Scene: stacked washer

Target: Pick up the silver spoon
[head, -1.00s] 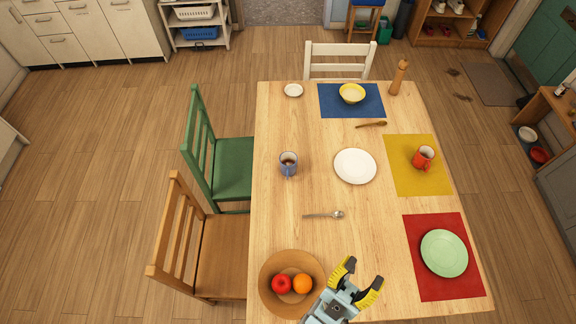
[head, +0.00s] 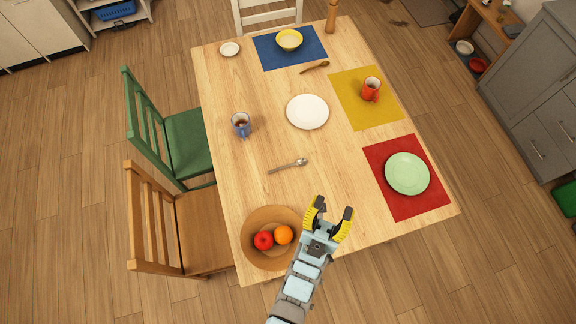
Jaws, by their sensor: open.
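The silver spoon (head: 288,166) lies on the bare wood of the table (head: 225,105), left of the middle. Its bowl end points to the right and its handle to the left. My gripper (head: 329,211) is at the near side of the table, below and to the right of the spoon in the picture. Its yellow-padded fingers are apart and nothing is between them. The gripper does not touch the spoon. Its height above the table is hard to tell.
A wooden bowl (head: 259,218) with an apple and an orange sits just left of my gripper. A white plate (head: 307,112) and a blue mug (head: 241,125) stand beyond the spoon. A green plate (head: 407,174) lies on a red mat (head: 379,160) at right. Wood around the spoon is clear.

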